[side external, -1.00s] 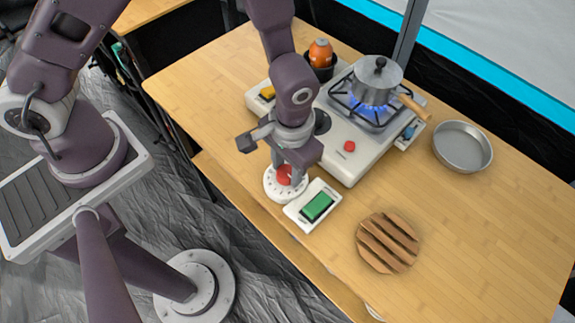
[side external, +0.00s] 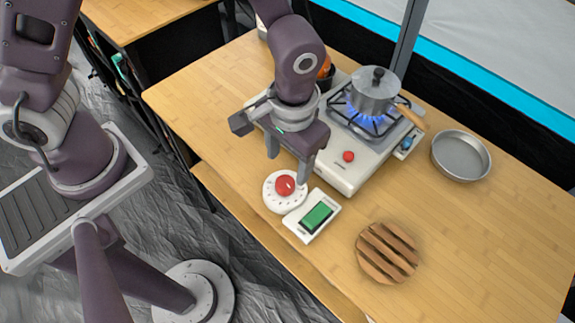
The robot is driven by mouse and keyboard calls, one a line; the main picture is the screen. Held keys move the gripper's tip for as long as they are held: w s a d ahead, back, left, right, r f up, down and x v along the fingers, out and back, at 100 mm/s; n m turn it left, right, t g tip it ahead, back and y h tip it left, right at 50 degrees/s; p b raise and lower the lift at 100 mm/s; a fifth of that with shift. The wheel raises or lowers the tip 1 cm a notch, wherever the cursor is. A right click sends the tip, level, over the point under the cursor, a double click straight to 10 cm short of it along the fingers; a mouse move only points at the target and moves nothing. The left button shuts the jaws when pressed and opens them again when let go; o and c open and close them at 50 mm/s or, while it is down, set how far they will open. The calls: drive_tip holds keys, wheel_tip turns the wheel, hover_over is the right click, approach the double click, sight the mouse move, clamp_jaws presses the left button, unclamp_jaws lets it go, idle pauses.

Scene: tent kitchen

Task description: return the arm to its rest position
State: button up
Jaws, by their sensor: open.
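My gripper (side external: 289,165) is open and empty, with its fingers pointing down. It is raised above the table, by the front edge of the stove and just behind a white round dial with a red knob (side external: 285,186). The gripper looks clear of the knob, though the exact gap is hard to judge from this view. My arm reaches in from the top of the picture and covers the left part of the stove.
A pot (side external: 373,92) sits on the lit burner with blue flame. A white box with a green panel (side external: 316,216), a slatted wooden trivet (side external: 387,252) and a round metal pan (side external: 461,155) lie on the table (side external: 480,235). An orange item (side external: 325,66) is partly hidden behind my arm.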

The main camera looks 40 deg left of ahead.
drive_tip(key=a+r+t+h, duration=0.1)
drive_tip(key=a+r, duration=0.3)
drive_tip(key=r, duration=0.6)
drive_tip(key=s+a+r+t, duration=0.4)
drive_tip(key=s+a+r, duration=0.7)
drive_tip(key=a+r, duration=0.1)
drive_tip(key=shift+s+t, duration=0.25)
drive_tip(key=shift+t, duration=0.05)
